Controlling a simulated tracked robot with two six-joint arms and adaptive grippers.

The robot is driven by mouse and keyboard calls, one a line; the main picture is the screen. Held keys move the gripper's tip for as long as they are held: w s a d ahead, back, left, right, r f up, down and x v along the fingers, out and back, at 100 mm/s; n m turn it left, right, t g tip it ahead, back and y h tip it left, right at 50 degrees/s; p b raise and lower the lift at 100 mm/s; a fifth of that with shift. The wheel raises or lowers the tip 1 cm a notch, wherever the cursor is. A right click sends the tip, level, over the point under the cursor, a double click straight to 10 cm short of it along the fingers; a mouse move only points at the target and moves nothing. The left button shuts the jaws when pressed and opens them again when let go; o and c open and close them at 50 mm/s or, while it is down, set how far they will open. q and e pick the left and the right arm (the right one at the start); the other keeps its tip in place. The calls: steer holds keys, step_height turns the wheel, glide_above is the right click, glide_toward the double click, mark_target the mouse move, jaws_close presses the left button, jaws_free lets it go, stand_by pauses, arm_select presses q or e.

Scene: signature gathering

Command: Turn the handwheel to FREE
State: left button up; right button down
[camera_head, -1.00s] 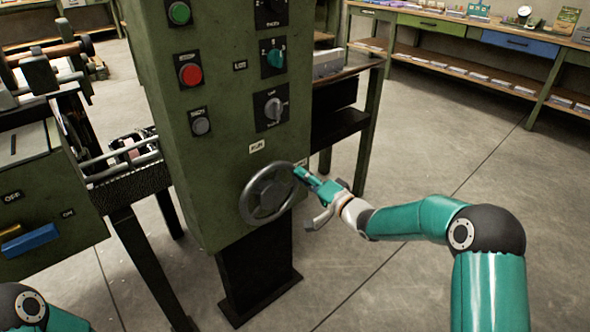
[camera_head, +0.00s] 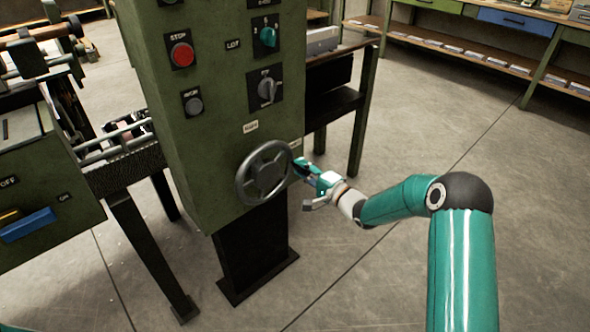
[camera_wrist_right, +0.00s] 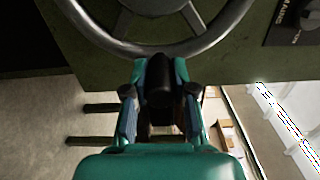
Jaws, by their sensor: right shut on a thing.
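The grey handwheel (camera_head: 264,173) is on the front of the green machine cabinet, low down. Its rim also crosses the top of the right wrist view (camera_wrist_right: 130,47). A small label (camera_head: 250,127) sits above the wheel and another (camera_head: 296,143) at its upper right; I cannot read either surely. My right gripper (camera_head: 303,166) is at the wheel's right side. In the right wrist view it (camera_wrist_right: 159,100) is shut on a dark knob (camera_wrist_right: 158,78) beside the rim, which looks like the wheel's handle. My left gripper is out of view.
Above the wheel are a red STOP button (camera_head: 182,54), a grey button (camera_head: 193,103) and selector knobs (camera_head: 267,90). A dark side table (camera_head: 330,87) stands behind at the right. Floor (camera_head: 400,130) in front of the right shelving is clear.

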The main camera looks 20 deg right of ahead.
steer(key=shift+s+f, duration=0.1)
steer(key=shift+f, duration=0.2)
steer(key=c, duration=1.2)
jaws_free()
steer(key=shift+o, duration=1.3)
steer(key=shift+r, duration=0.2)
steer(key=v, duration=1.2)
